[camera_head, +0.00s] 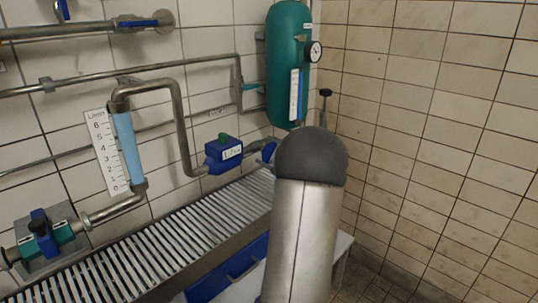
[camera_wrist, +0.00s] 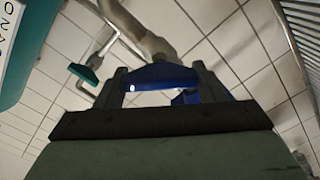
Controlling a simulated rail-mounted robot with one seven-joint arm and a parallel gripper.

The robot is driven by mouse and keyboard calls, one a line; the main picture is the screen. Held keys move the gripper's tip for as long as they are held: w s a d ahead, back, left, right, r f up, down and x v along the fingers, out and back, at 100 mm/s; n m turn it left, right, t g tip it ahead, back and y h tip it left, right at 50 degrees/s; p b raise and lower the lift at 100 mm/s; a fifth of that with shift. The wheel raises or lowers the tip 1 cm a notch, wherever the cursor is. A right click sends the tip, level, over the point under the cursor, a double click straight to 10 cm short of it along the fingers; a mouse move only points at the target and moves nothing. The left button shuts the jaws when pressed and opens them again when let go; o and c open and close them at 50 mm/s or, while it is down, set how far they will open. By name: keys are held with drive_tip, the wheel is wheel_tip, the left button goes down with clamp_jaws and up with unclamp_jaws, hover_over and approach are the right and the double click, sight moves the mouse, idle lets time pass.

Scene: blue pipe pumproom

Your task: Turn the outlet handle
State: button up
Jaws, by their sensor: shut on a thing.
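In the wrist view a blue handle (camera_wrist: 160,76) lies crosswise between the two dark fingers of my gripper (camera_wrist: 158,80). The gripper is shut on it, with a finger at each end. A second blue part (camera_wrist: 186,97) shows just behind the handle, and a grey pipe (camera_wrist: 138,28) runs up from it. In the head view a blue handle (camera_head: 268,152) shows at the pipe's end, below the green tank and just left of my arm. My arm covers part of it and hides my gripper in that view.
The green tank (camera_head: 287,70) with a round gauge (camera_head: 313,51) stands close above. A blue flow sensor box (camera_head: 223,153) sits left on the same pipe. A slatted metal grating (camera_head: 150,245) lies below. A tiled wall (camera_head: 440,130) bounds the right; a flowmeter tube (camera_head: 127,150) stands left.

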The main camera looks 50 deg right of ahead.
drive_tip(key=o, duration=1)
drive_tip(key=shift+s, duration=0.1)
drive_tip(key=s, duration=0.5)
drive_tip(key=s+a, duration=0.1)
drive_tip(key=s, duration=0.5)
drive_tip(key=s+a, duration=0.1)
drive_tip(key=s, duration=0.5)
drive_tip(key=shift+s, duration=0.1)
drive_tip(key=shift+d, duration=0.1)
idle(0.9)
